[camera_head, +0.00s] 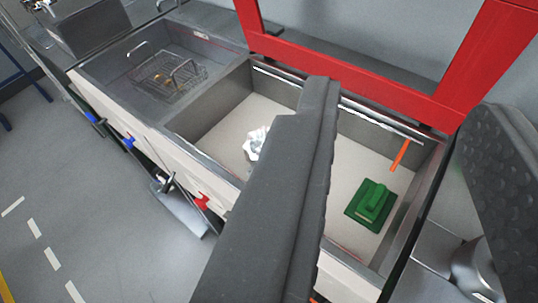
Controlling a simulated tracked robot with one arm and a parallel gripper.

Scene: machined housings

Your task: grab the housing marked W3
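My gripper (408,100) is open, with one dark finger across the middle of the view and the other at the right edge. No object is held between the fingers. A small silvery-white metal part (255,143), possibly a housing, lies in the pale-bottomed basin just left of the middle finger, which may hide part of it. No W3 mark is readable on it or anywhere in view. The middle finger hides a large part of the basin.
A green block-like object (371,206) and an orange stick (400,155) are in the basin's right part. A wire basket (168,76) stands in the grey left basin. A red frame (350,72) rises behind. Grey floor (75,200) is open at left.

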